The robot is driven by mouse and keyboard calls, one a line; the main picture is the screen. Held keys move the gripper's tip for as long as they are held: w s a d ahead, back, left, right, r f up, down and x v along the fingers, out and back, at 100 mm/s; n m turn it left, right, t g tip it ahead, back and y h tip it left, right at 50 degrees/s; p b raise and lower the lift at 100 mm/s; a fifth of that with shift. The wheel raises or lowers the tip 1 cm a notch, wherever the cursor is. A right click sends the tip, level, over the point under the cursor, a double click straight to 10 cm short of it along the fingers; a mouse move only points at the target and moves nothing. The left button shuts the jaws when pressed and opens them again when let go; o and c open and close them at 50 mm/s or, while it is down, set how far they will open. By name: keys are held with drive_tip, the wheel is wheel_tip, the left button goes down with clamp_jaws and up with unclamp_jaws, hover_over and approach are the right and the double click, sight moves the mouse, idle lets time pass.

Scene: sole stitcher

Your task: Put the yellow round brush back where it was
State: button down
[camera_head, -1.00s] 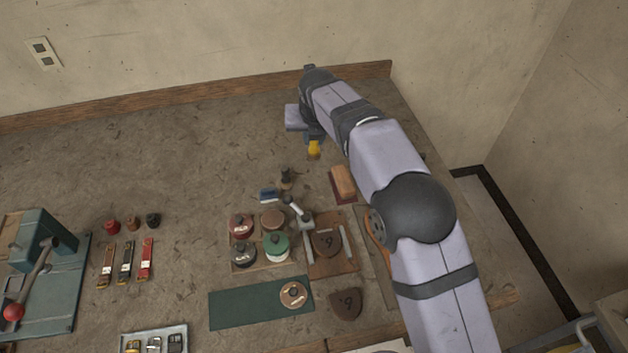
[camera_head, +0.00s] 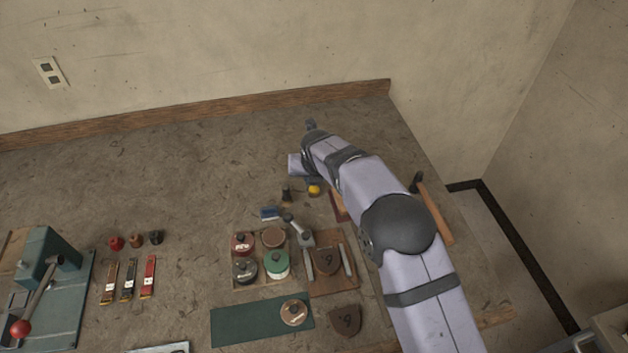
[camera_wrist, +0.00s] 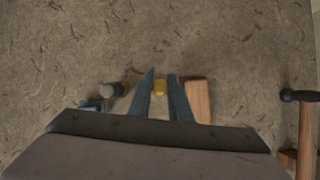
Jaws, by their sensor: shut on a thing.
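The yellow round brush (camera_head: 314,190) is between the fingers of my gripper. In the head view the brush is just right of a small dark round brush (camera_head: 286,195) and left of a wooden block brush (camera_head: 338,206), partly hidden by my arm. I cannot tell whether the yellow brush touches the bench.
A blue brush (camera_head: 269,212) lies to the left. A tray (camera_head: 235,284) of several round tins stands in front, with a wooden board (camera_head: 332,287) beside it. A hammer (camera_head: 432,205) lies to the right.

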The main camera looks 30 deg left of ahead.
drive_tip(key=shift+f, duration=0.9)
drive_tip(key=shift+f, duration=0.1)
drive_tip(key=c, duration=1.6)
unclamp_jaws()
drive_tip(key=b+v, duration=0.3)
drive_tip(key=v, duration=0.9)
